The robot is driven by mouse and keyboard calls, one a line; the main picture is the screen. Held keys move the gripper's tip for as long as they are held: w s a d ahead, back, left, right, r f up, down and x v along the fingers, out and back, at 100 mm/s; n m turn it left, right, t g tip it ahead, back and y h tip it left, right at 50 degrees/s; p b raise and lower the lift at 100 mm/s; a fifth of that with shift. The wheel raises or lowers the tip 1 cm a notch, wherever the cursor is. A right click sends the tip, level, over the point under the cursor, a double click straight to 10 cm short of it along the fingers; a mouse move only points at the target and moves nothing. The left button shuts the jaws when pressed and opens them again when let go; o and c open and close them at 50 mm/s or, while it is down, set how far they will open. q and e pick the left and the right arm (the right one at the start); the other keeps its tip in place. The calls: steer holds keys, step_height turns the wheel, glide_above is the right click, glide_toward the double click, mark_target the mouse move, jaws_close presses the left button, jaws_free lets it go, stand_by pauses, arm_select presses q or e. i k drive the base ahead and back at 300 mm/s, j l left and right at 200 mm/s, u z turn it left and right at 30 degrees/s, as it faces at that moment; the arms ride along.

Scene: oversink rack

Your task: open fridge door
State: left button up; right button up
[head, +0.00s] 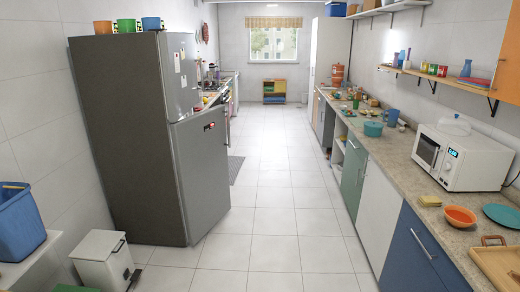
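A tall dark grey fridge (122,135) stands against the left wall, its front facing right toward the aisle. Its upper door (182,80) has papers stuck on it and looks shut. Its lower door (203,165) juts out farther into the aisle than the upper one and appears slightly ajar, with its near edge close to the fridge body. A small dark label or display shows near the top of the lower door. The inside of the fridge is hidden. Neither of my grippers is in view.
The tiled floor (265,220) in the aisle is clear. A white pedal bin (103,262) stands in front of the fridge's near side, and a blue bin (18,222) is at far left. A counter with a microwave (460,158) runs along the right. Colored pots sit atop the fridge.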

mark_target(200, 145)
steer(key=i, duration=2.7)
steer(key=i+u, duration=0.2)
steer(key=i, duration=0.35)
steer(key=i+l+u, duration=0.2)
steer(key=i, duration=0.3)
steer(key=i+l+u, duration=0.2)
steer(key=i, duration=0.35)
steer(key=i+l+u, duration=0.2)
steer(key=i+l, duration=0.15)
steer(key=i, duration=0.15)
steer(key=i+l+u, duration=0.2)
steer(key=u, duration=0.15)
steer(key=i+l+u, duration=0.45)
steer(key=l+u, duration=0.15)
steer(key=u, duration=0.15)
steer(key=i+l+u, duration=0.15)
steer(key=l+u, duration=0.2)
steer(key=i+l+u, duration=0.1)
steer(key=l+u, duration=0.6)
steer(key=l, duration=0.15)
steer(key=l+u, duration=0.35)
steer(key=k+l+u, duration=0.15)
steer(key=l, duration=0.35)
steer(key=l+u, duration=0.15)
steer(key=l, duration=0.35)
steer(key=k, duration=0.05)
